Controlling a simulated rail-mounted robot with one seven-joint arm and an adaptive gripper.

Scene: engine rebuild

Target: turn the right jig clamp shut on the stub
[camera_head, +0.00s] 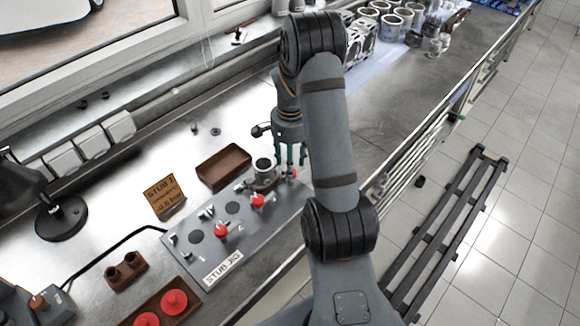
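The grey stub jig (193,262) lies on the steel bench and carries red-knobbed clamps. A metal stub (263,172) with a dark top stands upright at its right end. The right clamp's red knob (293,173) shows just beside the stub, partly hidden by my gripper. My gripper (291,162) points down over this right clamp, its greenish fingers apart with a gap between them. The fingertips are close to the knob; I cannot tell whether they touch it. The middle clamp knob (257,200) and left clamp knob (221,231) stand farther left.
A brown tray (224,180) and a "STUB" sign (165,196) sit behind the jig. A brown two-hole block (126,269) and a holder with red caps (173,301) lie at left. Engine parts (390,25) crowd the far bench. My arm hides the bench to its right.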

